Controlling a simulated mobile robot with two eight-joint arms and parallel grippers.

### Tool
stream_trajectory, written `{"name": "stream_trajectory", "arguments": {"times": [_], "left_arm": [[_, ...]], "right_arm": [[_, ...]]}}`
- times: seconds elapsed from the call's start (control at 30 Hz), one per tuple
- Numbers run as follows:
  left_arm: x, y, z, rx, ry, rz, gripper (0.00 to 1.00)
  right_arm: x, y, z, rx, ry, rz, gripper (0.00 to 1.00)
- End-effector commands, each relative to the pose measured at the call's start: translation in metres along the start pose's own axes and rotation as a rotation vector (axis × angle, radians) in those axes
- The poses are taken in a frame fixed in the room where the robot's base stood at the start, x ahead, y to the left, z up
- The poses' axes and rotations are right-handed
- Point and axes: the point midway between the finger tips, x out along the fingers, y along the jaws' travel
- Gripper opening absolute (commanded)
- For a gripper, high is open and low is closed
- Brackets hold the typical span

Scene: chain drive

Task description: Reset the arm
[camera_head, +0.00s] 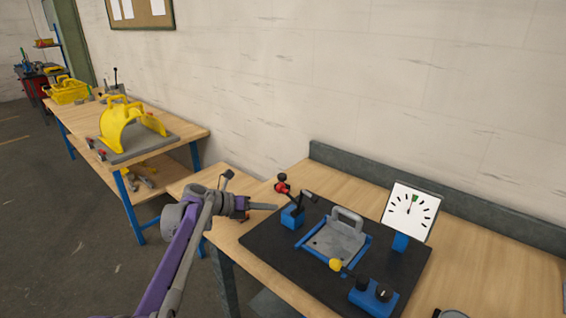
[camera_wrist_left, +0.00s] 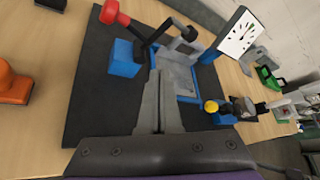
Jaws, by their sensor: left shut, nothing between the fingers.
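My left arm comes in from the lower left in the head view. Its gripper (camera_head: 275,207) is shut and empty, left of the lever and over the near bench's left part. The left wrist view shows the closed fingers (camera_wrist_left: 158,78) pointing over the black mat (camera_wrist_left: 95,100). A lever with a red knob (camera_head: 281,188) stands on a blue block (camera_head: 292,216); the block also shows in the left wrist view (camera_wrist_left: 124,60). No contact between fingers and lever can be made out. My right gripper is not in view.
On the mat (camera_head: 265,240) are a grey plate with a handle (camera_head: 338,240) in a blue frame, a yellow knob (camera_head: 335,264) and a blue control box (camera_head: 373,297). A white dial (camera_head: 411,211) stands behind. A second bench (camera_head: 185,130) holds a yellow guard (camera_head: 125,128).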

Motion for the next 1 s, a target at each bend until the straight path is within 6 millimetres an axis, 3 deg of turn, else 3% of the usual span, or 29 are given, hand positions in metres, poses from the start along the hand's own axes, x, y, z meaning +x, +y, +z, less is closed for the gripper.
{"name": "stream_trajectory", "arguments": {"times": [0.27, 0.5, 0.8, 1.0], "left_arm": [[-0.049, -0.062, -0.084, 0.766, 0.257, 0.135, 0.0], [-0.106, -0.096, -0.184, 1.492, 0.578, 0.122, 0.0], [-0.177, -0.107, -0.319, 2.327, 1.05, -0.14, 0.0], [-0.204, -0.1, -0.375, 2.643, 1.274, -0.364, 0.0]], "right_arm": [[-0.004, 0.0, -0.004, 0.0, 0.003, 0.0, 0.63], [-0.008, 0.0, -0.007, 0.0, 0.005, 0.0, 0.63], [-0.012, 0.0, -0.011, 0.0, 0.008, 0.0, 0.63], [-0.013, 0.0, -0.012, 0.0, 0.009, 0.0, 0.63]]}}
